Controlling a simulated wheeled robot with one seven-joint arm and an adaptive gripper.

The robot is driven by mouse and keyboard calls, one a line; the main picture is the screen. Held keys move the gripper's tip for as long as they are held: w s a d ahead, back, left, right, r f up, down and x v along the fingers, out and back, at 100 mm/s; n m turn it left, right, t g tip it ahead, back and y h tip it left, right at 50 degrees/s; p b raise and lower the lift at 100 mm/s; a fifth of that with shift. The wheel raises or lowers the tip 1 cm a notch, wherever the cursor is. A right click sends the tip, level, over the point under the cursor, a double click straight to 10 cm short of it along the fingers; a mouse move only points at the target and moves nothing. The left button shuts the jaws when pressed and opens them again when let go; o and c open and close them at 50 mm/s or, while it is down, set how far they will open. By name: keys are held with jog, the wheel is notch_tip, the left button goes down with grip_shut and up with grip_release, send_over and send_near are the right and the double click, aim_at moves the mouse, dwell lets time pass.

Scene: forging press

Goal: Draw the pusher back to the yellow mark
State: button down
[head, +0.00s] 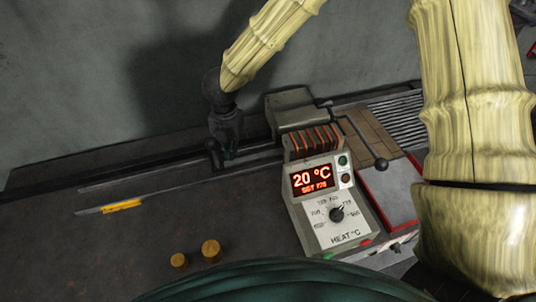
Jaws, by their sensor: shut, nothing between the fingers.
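The yellow mark (122,206) is a short bar on the dark bench, at the left end of the front rail line. A small dark upright piece, which looks like the pusher's handle (214,156), stands by the rails to the right of the mark and left of the heater. My gripper (228,142) is dark and points down right at this piece. Its fingers look closed, with nothing seen between them. Dark shapes overlap here, so I cannot tell whether the gripper touches the handle. The rest of the pusher is hard to make out.
A heater box (326,205) reads 20 °C, with orange-edged coils (312,141) behind it. A ball-ended lever (380,164) stands at its right. Two brass cylinders (211,250) stand at the front. The bench between the handle and the mark looks clear.

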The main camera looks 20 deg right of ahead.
jog(key=shift+a+p, duration=1.25)
jog(key=shift+a, duration=14.2)
notch_tip(320, 180, up, 13)
jog(key=d+p, duration=0.2)
jog(key=p, duration=0.6)
jog(key=shift+d, duration=0.3)
jog(key=shift+w, duration=0.1)
